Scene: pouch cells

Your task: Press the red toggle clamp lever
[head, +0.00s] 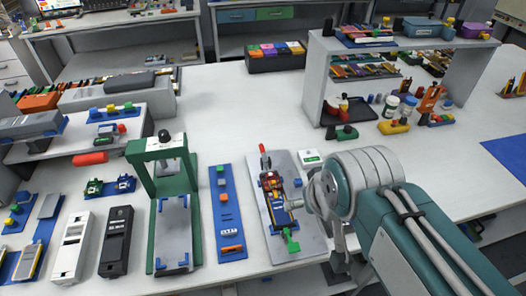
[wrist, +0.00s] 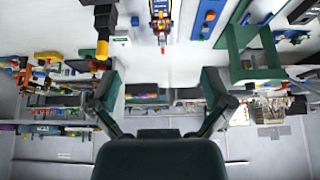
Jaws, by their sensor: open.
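The toggle clamp (head: 272,187) stands on a grey plate (head: 308,233) at the middle front of the bench in the head view. Its red lever (head: 263,149) points up and away, toward the back. In the wrist view, which looks upside down, the clamp (wrist: 160,14) is at the top middle, with the red lever tip (wrist: 162,48) hanging toward the gap between my fingers. My gripper (wrist: 160,85) is open, its two dark fingers wide apart with nothing between them. In the head view my arm comes from the lower right and hides most of the gripper beside the plate.
A green press frame (head: 191,190) and a blue strip (head: 226,205) with small blocks stand left of the clamp. A grey shelf (head: 313,75) with parts and jars stands at the back right. The bench behind the clamp is mostly clear.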

